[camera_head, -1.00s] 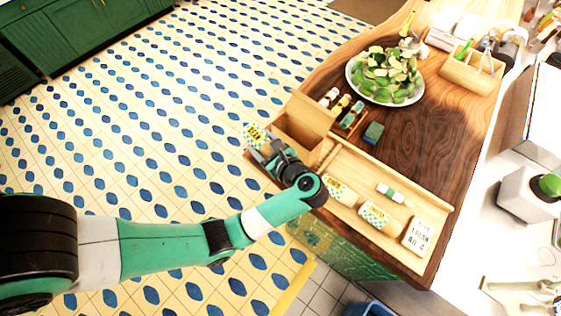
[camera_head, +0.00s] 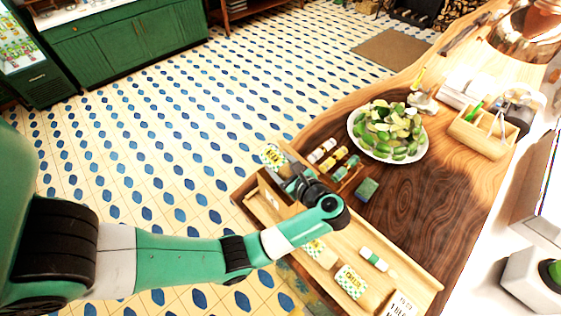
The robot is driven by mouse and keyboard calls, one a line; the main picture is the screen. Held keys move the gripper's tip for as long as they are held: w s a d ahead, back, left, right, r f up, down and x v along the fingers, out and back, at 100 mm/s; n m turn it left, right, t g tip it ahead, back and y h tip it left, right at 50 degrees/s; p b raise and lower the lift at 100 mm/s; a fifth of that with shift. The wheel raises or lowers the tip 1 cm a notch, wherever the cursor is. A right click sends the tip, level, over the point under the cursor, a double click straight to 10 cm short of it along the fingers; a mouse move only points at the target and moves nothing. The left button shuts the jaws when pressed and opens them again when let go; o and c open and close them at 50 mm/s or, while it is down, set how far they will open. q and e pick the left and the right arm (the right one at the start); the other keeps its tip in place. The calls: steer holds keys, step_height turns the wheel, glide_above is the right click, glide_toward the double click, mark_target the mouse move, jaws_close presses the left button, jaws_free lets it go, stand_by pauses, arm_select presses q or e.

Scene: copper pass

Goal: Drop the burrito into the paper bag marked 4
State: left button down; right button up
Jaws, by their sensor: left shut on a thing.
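My left gripper (camera_head: 284,172) is shut on a wrapped burrito (camera_head: 271,155), which has a patterned wrapper with a yellow label. It holds the burrito near the counter's left edge, around the far side of a brown paper bag (camera_head: 266,199). The gripper and wrist cover much of the bag. No number on it can be read, and I cannot tell whether the burrito is over its opening. Other patterned wrapped burritos lie in the wooden tray (camera_head: 418,272), one of them (camera_head: 350,281) near its front. My right gripper is not in view.
Small bottles (camera_head: 334,158) and a green sponge-like block (camera_head: 367,189) sit beyond my wrist.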

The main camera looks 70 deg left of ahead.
arm_select(q)
steer(key=shift+f+b, duration=0.6)
steer(key=shift+f, duration=1.1)
jaws_free()
steer(key=b+v, duration=0.1)
steer(key=v, duration=0.4)
steer(key=shift+w+d+f+b, duration=0.1)
steer(key=shift+w+d+b, duration=0.05)
steer(key=shift+d+b, duration=0.2)
steer(key=r+p, duration=0.1)
steer(key=d+r+p, duration=0.1)
steer(key=p, duration=0.1)
steer(key=shift+w+d+r, duration=0.1)
steer(key=shift+r, duration=0.05)
steer(key=d+p, duration=0.2)
steer(key=p, duration=0.1)
steer(key=d+p, duration=0.2)
steer(key=p, duration=0.1)
steer(key=shift+w+r, duration=0.15)
steer(key=shift+w, duration=0.25)
